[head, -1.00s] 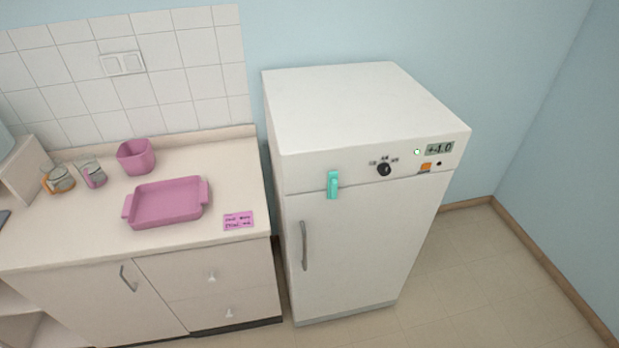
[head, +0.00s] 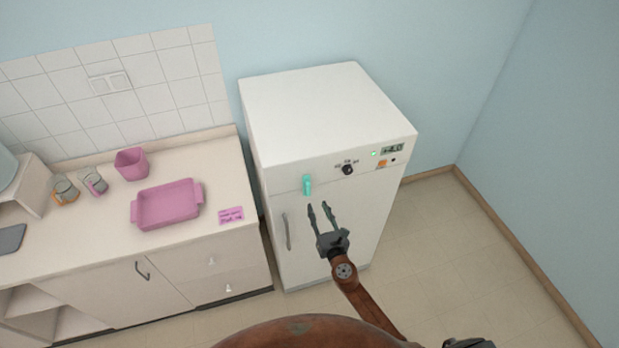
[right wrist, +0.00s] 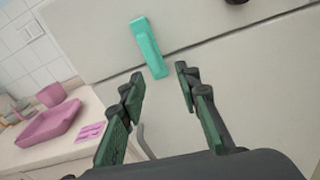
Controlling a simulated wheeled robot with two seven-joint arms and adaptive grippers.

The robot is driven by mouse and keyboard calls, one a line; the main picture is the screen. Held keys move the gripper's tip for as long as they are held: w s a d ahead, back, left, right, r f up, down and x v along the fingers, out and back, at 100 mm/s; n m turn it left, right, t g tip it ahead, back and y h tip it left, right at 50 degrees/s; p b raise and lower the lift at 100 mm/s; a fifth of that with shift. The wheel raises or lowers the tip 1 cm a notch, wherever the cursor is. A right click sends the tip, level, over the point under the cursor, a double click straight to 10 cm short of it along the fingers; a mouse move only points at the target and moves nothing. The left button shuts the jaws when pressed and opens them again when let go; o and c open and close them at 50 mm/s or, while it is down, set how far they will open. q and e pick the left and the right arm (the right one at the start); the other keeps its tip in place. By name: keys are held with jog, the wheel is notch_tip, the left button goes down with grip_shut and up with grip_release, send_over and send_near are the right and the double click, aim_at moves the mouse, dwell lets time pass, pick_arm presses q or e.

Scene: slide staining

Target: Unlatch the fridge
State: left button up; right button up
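The white fridge (head: 335,110) stands right of the counter with its door shut. The teal latch (head: 307,185) is upright across the seam between the top panel and the door. It also shows in the right wrist view (right wrist: 149,47), just beyond my fingertips. The grey door handle (head: 287,231) is below and left of the latch. My right gripper (head: 319,207) is open and empty in front of the door, its fingers pointing up toward the latch from below and right. In the right wrist view the fingers (right wrist: 158,77) are apart, with a gap to the latch. My left gripper is not in view.
The floor (head: 470,240) right of the fridge is clear.

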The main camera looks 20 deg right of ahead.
aim_at(308, 187)
jog(key=shift+n+t, duration=0.3)
jog(key=shift+n, duration=0.4)
jog(key=w+r, duration=0.1)
jog(key=w, duration=0.1)
jog(key=w+a+r, duration=0.1)
jog(key=w, duration=0.1)
jog(key=w+r, duration=0.1)
jog(key=w, duration=0.1)
jog(key=shift+w+a+r, duration=0.15)
jog(key=shift+w+r, duration=0.1)
jog(key=shift+r, duration=0.1)
jog(key=shift+w, duration=0.7)
jog(key=shift+c, duration=0.2)
grip_shut()
